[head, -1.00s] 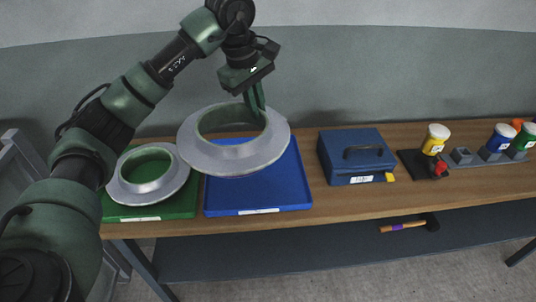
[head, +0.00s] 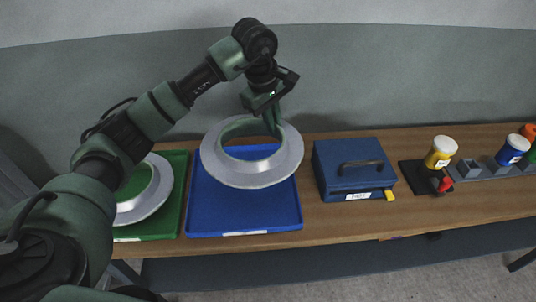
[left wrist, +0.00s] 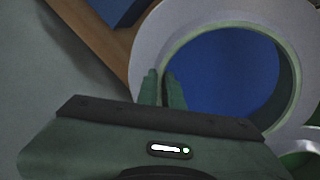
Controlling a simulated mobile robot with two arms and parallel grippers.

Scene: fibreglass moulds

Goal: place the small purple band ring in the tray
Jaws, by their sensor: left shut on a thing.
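My left gripper (head: 272,126) is shut on the upper wall of a large grey flanged ring (head: 226,170), pale green inside. The left wrist view shows the two fingers (left wrist: 163,90) on either side of this ring's collar (left wrist: 285,75). The ring appears held over the blue tray (head: 240,212), with blue showing through its hole; I cannot tell the height of any gap. A second grey ring (head: 155,195) lies in the green tray (head: 165,228), partly hidden by my left arm. I see no purple band on either ring. My right gripper is not in view.
A blue toolbox (head: 350,172) with a handle stands right of the blue tray. A yellow jar (head: 440,152), a red-topped item (head: 446,184) and a blue jar (head: 513,149) stand farther right on the wooden bench (head: 425,216). The wall rises close behind.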

